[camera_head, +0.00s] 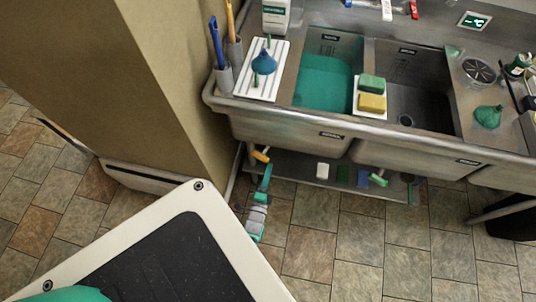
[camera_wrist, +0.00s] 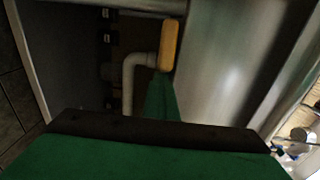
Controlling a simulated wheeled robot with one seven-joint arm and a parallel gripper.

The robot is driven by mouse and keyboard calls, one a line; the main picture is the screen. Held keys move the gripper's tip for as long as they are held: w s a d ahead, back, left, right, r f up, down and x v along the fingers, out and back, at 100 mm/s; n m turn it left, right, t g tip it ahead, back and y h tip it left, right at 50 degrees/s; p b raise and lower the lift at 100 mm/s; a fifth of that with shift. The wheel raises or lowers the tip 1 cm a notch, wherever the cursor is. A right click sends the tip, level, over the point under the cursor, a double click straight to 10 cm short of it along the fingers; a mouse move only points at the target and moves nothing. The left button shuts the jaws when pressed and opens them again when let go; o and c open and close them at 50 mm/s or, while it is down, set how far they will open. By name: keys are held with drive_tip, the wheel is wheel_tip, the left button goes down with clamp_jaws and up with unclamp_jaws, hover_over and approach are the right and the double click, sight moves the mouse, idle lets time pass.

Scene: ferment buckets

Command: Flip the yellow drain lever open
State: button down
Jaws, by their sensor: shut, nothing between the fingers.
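The yellow drain lever (camera_head: 261,156) sits under the left sink basin, near its left end. In the wrist view the yellow lever (camera_wrist: 170,45) stands upright beside a pale bent pipe. My gripper (camera_head: 267,168) is shut and empty, its green fingers reaching up to just below the lever. In the wrist view the tips of my gripper (camera_wrist: 163,78) are at the lever's lower end; I cannot tell whether they touch it. The left basin (camera_head: 328,78) holds teal liquid. The lever's pivot is hidden.
A low shelf (camera_head: 310,170) with small items runs beneath the sinks. A tan wall (camera_head: 180,70) stands close on the left. The tiled floor in front is clear.

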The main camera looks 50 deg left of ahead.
drive_tip(key=shift+s+a+r+n, duration=0.15)
drive_tip(key=shift+s+a, duration=0.15)
drive_tip(key=shift+a, duration=0.25)
drive_tip(key=shift+s+a+n, duration=0.1)
drive_tip(key=shift+s+a, duration=0.15)
drive_tip(key=shift+a, duration=0.3)
drive_tip(key=shift+s+a+r+n, duration=0.15)
drive_tip(key=shift+s+a, duration=0.15)
drive_tip(key=shift+a, duration=0.25)
drive_tip(key=shift+w+d, duration=0.15)
drive_tip(key=w+d, duration=0.3)
drive_tip(key=d, duration=0.3)
drive_tip(key=m, duration=0.1)
approach(263, 161)
drive_tip(key=shift+s+d+f+h, duration=0.15)
drive_tip(key=shift+s+d+f, duration=0.2)
drive_tip(key=shift+d, duration=0.1)
drive_tip(key=shift+s+d+f+h, duration=0.15)
drive_tip(key=shift+s+d+f, duration=0.15)
drive_tip(key=shift+d, duration=0.2)
